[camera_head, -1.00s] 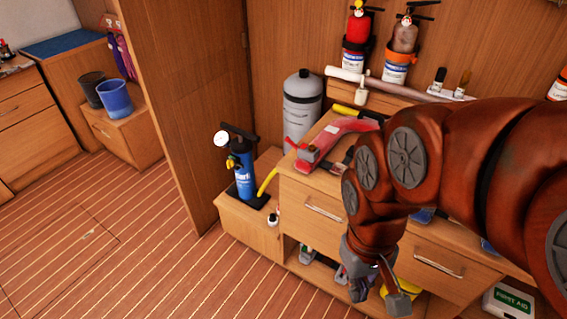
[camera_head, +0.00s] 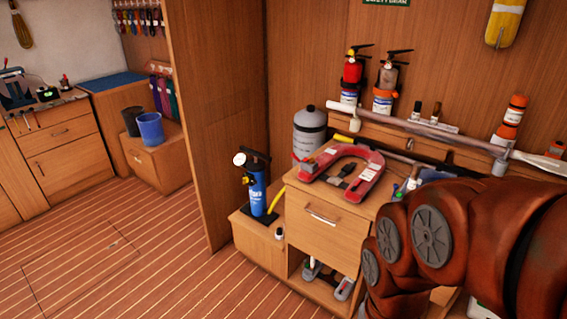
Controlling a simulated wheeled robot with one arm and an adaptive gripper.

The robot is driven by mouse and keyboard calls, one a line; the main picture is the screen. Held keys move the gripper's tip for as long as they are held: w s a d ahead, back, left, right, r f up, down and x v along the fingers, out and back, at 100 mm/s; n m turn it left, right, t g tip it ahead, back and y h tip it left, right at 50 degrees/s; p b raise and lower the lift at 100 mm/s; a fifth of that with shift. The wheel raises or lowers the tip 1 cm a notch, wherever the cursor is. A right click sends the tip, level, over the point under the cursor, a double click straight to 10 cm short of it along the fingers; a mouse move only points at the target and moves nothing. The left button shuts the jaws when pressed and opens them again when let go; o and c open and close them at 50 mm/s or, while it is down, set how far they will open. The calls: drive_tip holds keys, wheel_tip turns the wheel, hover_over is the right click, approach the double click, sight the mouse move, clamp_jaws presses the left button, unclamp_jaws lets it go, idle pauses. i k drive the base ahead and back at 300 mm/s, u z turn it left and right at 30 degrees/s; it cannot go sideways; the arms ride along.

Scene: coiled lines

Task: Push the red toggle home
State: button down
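I cannot make out a red toggle for certain in the head view. My arm, in a dark red-brown cover, fills the lower right. My gripper is cut off by the bottom edge, so its fingers do not show. The closest large red thing is a red horseshoe-shaped float (camera_head: 372,166) lying on top of the wooden drawer cabinet (camera_head: 322,237). A tiny red-topped item (camera_head: 65,79) stands on the far left counter, too small to identify.
A blue pump (camera_head: 257,193) and a grey cylinder (camera_head: 309,132) stand left of the float. A blue bucket (camera_head: 150,129) sits further back. The striped floor (camera_head: 150,255) at left is clear.

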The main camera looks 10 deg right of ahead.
sight(312, 168)
drive_tip(key=u, duration=0.5)
drive_tip(key=i, duration=0.85)
drive_tip(key=u, duration=0.9)
drive_tip(key=i, duration=0.3)
